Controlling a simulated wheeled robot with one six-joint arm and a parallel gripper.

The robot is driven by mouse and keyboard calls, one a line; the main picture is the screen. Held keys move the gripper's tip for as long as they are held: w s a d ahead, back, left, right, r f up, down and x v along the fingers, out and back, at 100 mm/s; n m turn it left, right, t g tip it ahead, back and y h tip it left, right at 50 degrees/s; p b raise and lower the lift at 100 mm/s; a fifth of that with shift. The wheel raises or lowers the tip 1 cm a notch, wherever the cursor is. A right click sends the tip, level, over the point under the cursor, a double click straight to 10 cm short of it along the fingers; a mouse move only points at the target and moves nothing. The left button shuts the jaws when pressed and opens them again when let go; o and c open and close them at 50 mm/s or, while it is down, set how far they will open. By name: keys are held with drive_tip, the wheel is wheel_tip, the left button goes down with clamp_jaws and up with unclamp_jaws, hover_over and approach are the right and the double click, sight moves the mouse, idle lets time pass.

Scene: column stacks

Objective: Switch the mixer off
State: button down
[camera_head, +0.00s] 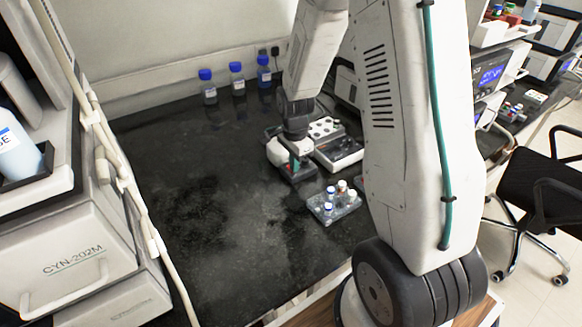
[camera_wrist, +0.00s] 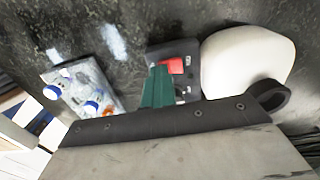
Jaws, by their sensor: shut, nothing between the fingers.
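The mixer shows in the wrist view as a rounded white body (camera_wrist: 248,62) beside a dark panel (camera_wrist: 187,48) with a red switch (camera_wrist: 173,66). In the head view its white part (camera_head: 276,152) stands on the black bench, partly hidden by my wrist. My gripper (camera_wrist: 160,70) is shut and empty, its green fingers pointing at the panel. The fingertips overlap the left edge of the red switch; I cannot tell whether they touch it. In the head view my gripper (camera_head: 296,162) is over the mixer's dark front part. The switch's position is not clear.
A clear rack with several vials (camera_head: 333,204) stands close in front of the mixer, also in the wrist view (camera_wrist: 82,90). Blue-capped bottles (camera_head: 237,80) stand at the back. The bench's left side is clear.

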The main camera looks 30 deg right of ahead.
drive_tip(key=shift+r, duration=2.5)
drive_tip(key=shift+s+n, duration=0.25)
drive_tip(key=shift+n, duration=0.35)
drive_tip(key=s+a+r+n, duration=0.5)
drive_tip(key=s+r+n, duration=0.3)
drive_tip(key=s+r, duration=0.3)
drive_tip(key=s+a+r+n+t, duration=0.1)
drive_tip(key=s+a+r+n, duration=0.4)
drive_tip(key=s, duration=0.9)
wheel_tip(320, 180, up, 6)
drive_tip(key=n, duration=0.3)
drive_tip(key=shift+a+f+n, duration=0.15)
drive_tip(key=shift+a+n, duration=0.15)
drive_tip(key=shift+n, duration=0.1)
drive_tip(key=shift+s, duration=0.15)
